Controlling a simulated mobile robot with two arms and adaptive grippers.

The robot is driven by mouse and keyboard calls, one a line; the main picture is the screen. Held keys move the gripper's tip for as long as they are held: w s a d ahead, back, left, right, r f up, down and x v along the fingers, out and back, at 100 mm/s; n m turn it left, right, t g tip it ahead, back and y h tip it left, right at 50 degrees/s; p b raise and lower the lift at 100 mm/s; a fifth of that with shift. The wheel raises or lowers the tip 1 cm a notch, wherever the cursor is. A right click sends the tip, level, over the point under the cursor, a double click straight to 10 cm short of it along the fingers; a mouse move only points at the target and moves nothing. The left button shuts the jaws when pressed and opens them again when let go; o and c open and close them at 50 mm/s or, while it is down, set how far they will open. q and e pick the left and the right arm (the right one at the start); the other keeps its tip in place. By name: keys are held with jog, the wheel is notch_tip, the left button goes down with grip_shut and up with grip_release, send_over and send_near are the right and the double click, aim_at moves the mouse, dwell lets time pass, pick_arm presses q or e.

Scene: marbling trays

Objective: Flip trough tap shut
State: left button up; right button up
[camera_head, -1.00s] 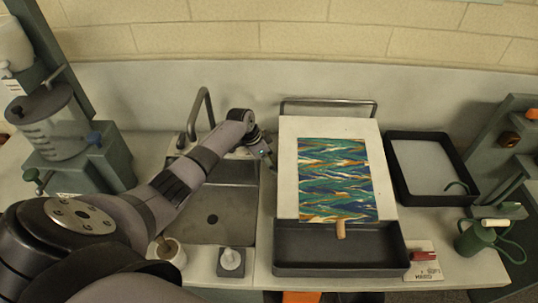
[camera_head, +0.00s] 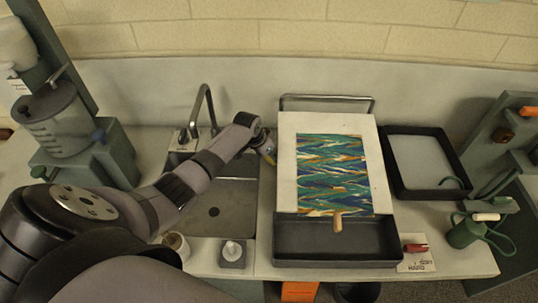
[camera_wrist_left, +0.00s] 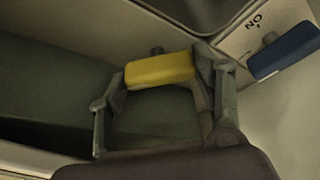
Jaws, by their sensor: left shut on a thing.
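In the left wrist view a yellow block-shaped handle (camera_wrist_left: 160,70) lies between the fingers of my left gripper (camera_wrist_left: 162,88), which is shut on it. A blue handle (camera_wrist_left: 285,52) stands to its right, beside a white plate (camera_wrist_left: 252,28) marked "ON". Each handle has a short grey stub. I cannot tell from the pictures which handle belongs to the trough tap. In the head view my left gripper (camera_head: 269,156) is at the right edge of the sink (camera_head: 210,215); a little yellow shows there. My right gripper is not in view.
A curved faucet (camera_head: 208,105) stands behind the sink. Right of the gripper are a white board with a marbled sheet (camera_head: 332,172) and a dark tray (camera_head: 335,255). A red handle (camera_head: 415,248) sits on a plate marked "HARD". A green watering can (camera_head: 465,233) stands at right.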

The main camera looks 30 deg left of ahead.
pick_arm(q)
jog(key=o, duration=1.2)
jog(key=shift+c, duration=0.2)
jog(key=v, duration=0.8)
jog(key=shift+c, duration=0.4)
